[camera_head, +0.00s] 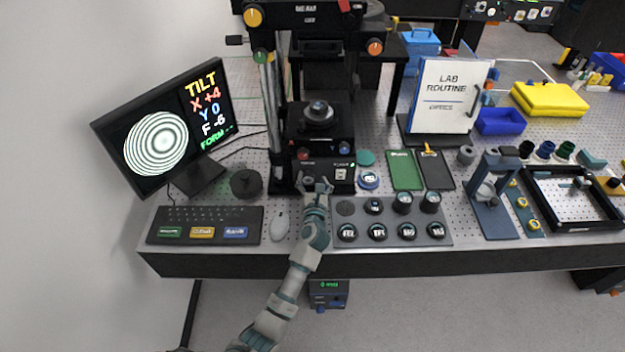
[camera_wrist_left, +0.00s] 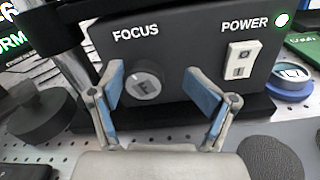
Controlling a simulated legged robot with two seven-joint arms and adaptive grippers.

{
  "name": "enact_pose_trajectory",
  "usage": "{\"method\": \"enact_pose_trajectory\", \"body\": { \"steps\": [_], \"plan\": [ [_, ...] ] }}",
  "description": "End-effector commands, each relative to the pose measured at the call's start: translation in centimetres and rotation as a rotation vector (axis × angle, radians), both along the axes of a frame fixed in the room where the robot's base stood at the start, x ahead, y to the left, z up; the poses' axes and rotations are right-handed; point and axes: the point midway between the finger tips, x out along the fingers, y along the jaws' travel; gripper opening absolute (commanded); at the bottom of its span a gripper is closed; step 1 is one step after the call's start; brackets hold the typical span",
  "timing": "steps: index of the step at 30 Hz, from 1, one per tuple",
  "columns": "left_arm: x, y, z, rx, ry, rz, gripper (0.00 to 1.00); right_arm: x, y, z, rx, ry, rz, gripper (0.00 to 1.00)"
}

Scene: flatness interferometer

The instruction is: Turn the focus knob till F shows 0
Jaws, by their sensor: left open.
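My left gripper (camera_head: 317,184) is at the base front in the head view. In the wrist view my left gripper (camera_wrist_left: 160,92) is open, its blue-padded fingers on either side of the knob. The knob is closer to the left finger; I cannot tell whether they touch. My right gripper is not in view.
A power switch (camera_wrist_left: 240,60) sits right of the knob, with a lit green light. A keyboard (camera_head: 205,224) and mouse (camera_head: 280,224) lie left of my arm. A grey tray of round pieces (camera_head: 445,212) lies to the right. A dark round puck (camera_head: 246,183) stands left of the base.

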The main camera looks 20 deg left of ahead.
Motion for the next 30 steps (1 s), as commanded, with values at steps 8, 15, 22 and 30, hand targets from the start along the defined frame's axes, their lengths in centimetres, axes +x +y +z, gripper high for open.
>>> {"method": "enact_pose_trajectory", "body": {
  "steps": [8,15,22,30],
  "plan": [
    [0.2,1.1,-0.3,-0.015,-0.002,-0.010,0.68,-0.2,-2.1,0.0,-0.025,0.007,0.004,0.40],
    [0.1,0.7,-0.2,-0.007,0.000,-0.004,0.12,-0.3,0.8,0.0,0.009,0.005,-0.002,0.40],
    [0.1,0.7,0.0,-0.004,-0.002,0.000,0.08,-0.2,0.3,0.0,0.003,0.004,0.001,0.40],
    [0.1,0.5,0.1,-0.007,-0.006,-0.010,0.08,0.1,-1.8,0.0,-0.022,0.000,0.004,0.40]
  ]
}}
